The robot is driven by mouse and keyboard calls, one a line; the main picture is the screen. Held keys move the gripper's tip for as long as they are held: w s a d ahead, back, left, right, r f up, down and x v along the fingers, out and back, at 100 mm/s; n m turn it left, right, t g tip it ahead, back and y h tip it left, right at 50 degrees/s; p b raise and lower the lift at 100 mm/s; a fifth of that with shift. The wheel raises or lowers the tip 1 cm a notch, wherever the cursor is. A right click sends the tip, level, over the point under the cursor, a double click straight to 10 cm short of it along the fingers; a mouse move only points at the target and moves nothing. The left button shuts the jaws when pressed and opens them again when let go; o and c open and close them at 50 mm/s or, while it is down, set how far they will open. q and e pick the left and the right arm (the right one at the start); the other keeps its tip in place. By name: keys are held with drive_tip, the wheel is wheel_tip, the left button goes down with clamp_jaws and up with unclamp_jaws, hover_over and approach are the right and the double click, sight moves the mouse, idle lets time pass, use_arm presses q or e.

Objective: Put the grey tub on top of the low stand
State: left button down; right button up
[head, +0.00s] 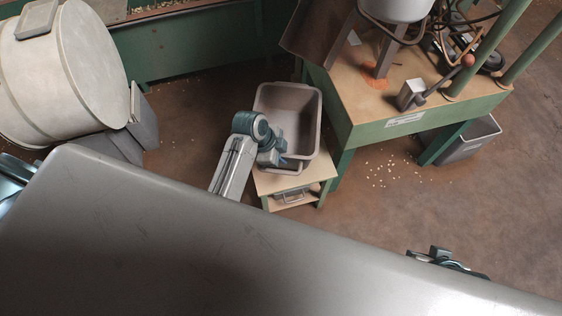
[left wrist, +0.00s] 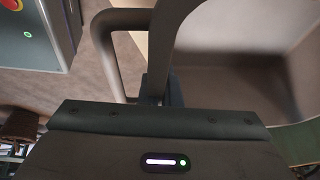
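The grey tub (head: 288,97) is an open, deep, rounded bin, overlapping the low stand (head: 273,184) in the head view. The stand has a pale wooden top, green legs and a lower shelf; the tub hides its far part. I cannot tell whether the tub rests on it or hangs above it. My left gripper (head: 272,152) is at the tub's near left side. In the left wrist view, the tub (left wrist: 240,40) fills the upper right, and the fingers close around its grey handle bar (left wrist: 172,45). My right gripper (head: 440,257) shows only partly, low at the right.
A wooden-topped green workbench (head: 352,100) with a press and a lever stands right beside the stand. A large pale drum (head: 75,70) is at the left. A grey bin (head: 470,140) is under the bench's right end. Small nuts (head: 385,175) lie scattered on open brown floor.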

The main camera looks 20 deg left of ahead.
use_arm(q)
wheel_tip(320, 180, down, 4)
drive_tip(key=shift+r+b, duration=0.25)
drive_tip(key=shift+b, duration=0.1)
use_arm(e)
drive_tip(key=shift+w+a+f+t, duration=0.25)
drive_tip(key=shift+a+f+t, duration=0.05)
drive_tip(key=shift+f, duration=0.1)
use_arm(q)
drive_tip(key=c, duration=1.6)
unclamp_jaws()
drive_tip(key=shift+f, duration=0.1)
drive_tip(key=shift+c, duration=0.2)
